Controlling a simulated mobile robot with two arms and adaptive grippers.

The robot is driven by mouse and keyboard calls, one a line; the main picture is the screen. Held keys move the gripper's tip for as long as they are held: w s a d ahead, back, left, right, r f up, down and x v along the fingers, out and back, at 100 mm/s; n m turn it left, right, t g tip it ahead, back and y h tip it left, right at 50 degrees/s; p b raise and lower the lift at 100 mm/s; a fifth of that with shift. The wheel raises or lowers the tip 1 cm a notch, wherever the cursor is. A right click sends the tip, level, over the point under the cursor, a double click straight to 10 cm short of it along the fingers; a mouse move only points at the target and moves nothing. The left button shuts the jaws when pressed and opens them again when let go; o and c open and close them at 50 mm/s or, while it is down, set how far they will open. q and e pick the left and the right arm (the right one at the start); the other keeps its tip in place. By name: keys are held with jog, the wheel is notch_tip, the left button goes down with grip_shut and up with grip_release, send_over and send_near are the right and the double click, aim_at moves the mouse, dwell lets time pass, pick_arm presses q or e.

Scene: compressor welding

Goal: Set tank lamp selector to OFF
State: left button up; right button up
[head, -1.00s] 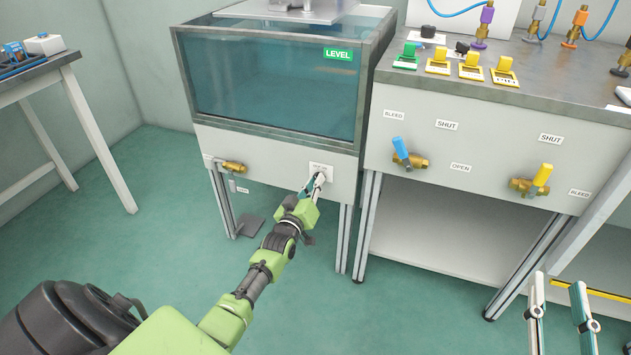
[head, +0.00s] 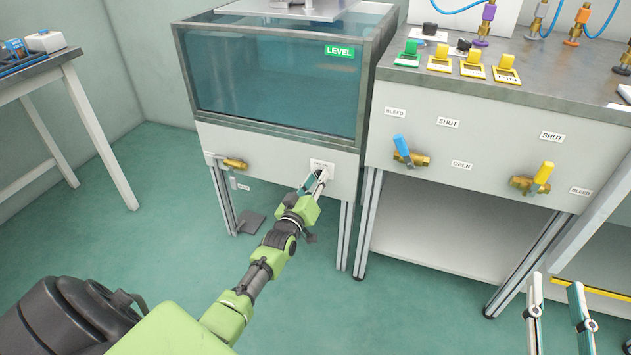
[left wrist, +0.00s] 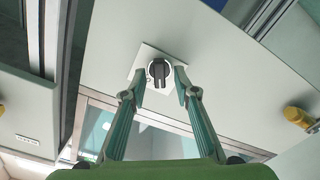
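The tank lamp selector (left wrist: 159,73) is a black rotary knob on a small white plate (left wrist: 143,62) on the tank's front panel. The plate also shows in the head view (head: 321,167), below the tank, with small text I cannot read. My left gripper (left wrist: 158,82) is open, its fingertips on either side of the knob. I cannot tell whether they touch it. In the head view my left gripper (head: 316,181) covers the knob. My right gripper (head: 554,278) is open and empty at the lower right.
The water tank (head: 275,80) with a LEVEL label stands above the panel. A brass valve (head: 235,164) is to the left. The right bench has a blue-handled valve (head: 404,152) and a yellow-handled valve (head: 538,180). Tank legs flank the left arm.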

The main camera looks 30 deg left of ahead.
pick_arm(q)
jog(key=v, duration=1.2)
dwell(0.5)
